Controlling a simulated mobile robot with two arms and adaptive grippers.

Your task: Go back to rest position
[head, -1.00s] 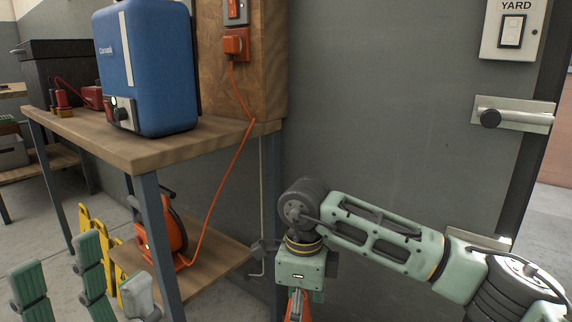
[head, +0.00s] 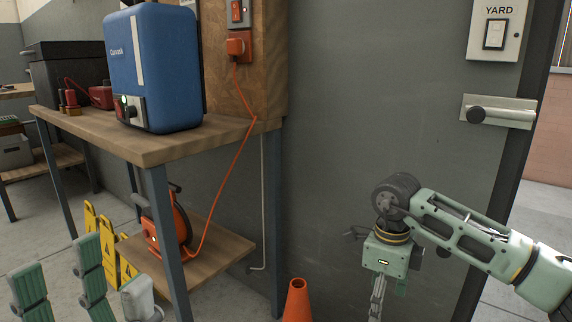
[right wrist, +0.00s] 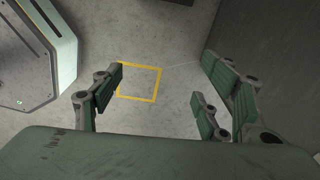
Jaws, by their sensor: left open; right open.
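My left gripper (head: 82,285) shows at the lower left of the head view, its green padded fingers apart with nothing between them. It is in front of the wooden bench, and its wrist is out of frame. My right arm comes in from the right of the head view, and its hand hangs down in front of the grey wall, with the fingertips cut off or hard to make out. In the right wrist view my right gripper (right wrist: 160,98) is open and empty above the concrete floor.
A wooden bench (head: 160,148) carries a blue machine (head: 153,68). An orange hose reel (head: 168,225) sits on its lower shelf (head: 215,247), with an orange cable up to a wall socket. An orange cone (head: 297,302) and yellow signs (head: 107,240) stand on the floor. A yellow square (right wrist: 139,83) marks bare floor.

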